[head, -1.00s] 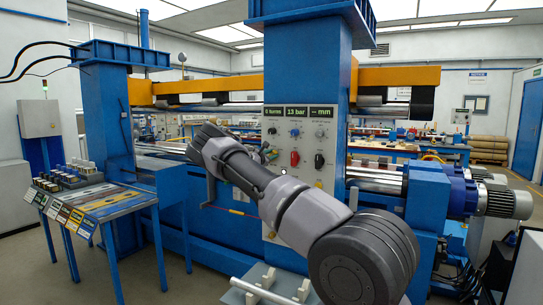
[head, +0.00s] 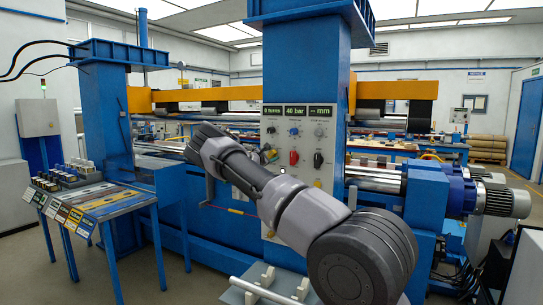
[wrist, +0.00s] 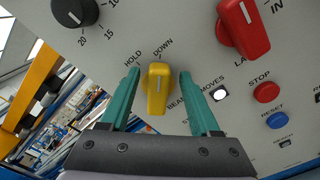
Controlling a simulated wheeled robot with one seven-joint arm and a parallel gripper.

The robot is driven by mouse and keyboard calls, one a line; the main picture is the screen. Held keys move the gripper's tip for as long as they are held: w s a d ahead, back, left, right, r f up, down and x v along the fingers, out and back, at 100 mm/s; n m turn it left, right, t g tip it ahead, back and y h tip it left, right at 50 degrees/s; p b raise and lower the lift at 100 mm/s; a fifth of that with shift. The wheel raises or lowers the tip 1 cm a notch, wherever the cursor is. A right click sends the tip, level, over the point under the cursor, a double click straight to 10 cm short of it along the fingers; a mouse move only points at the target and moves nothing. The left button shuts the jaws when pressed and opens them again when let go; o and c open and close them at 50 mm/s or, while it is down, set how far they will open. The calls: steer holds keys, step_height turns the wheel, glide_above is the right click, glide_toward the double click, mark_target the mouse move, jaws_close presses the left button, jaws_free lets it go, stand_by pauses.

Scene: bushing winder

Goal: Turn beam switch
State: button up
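The beam switch is a yellow knob (wrist: 158,90) on a light grey control panel (wrist: 200,70). Labels around it read HOLD, DOWN and BEAM MOVES, partly covered. Its white line points up, towards the DOWN label. My gripper (wrist: 159,76) is open, with one green finger on each side of the knob. A narrow gap shows on both sides, and contact is not clear.
In the wrist view, a red knob (wrist: 243,28), a black dial (wrist: 74,10), a red STOP button (wrist: 266,92), a blue RESET button (wrist: 277,120) and a white lamp (wrist: 220,93) are close by. The orange beam (head: 395,90) spans behind the column.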

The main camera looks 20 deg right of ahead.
steer(key=v, duration=1)
steer(key=shift+s+a, duration=0.3)
steer(key=s+d+r+m+g+y, duration=0.1)
steer(key=s+d+m+g+y, duration=0.25)
steer(key=s+m, duration=0.5)
steer(key=s+d+r+m+g+y, duration=0.2)
steer(key=s+d+m+g, duration=0.25)
steer(key=s, duration=0.75)
steer(key=s+a+r+m+t+y, duration=0.1)
steer(key=s+a+r+m+y, duration=0.1)
steer(key=s+a, duration=0.6)
steer(key=s+a+r+m+t+y, duration=0.1)
steer(key=s+a+r+m+y, duration=0.2)
steer(key=s+a, duration=0.6)
steer(key=s+a+r+m+t+y, duration=0.2)
steer(key=s+a+r+y, duration=0.3)
steer(key=s, duration=1.1)
steer(key=a+r, duration=0.2)
steer(key=a, duration=0.1)
steer(key=shift+a+m+y, duration=0.3)
steer(key=shift+a+y, duration=0.05)
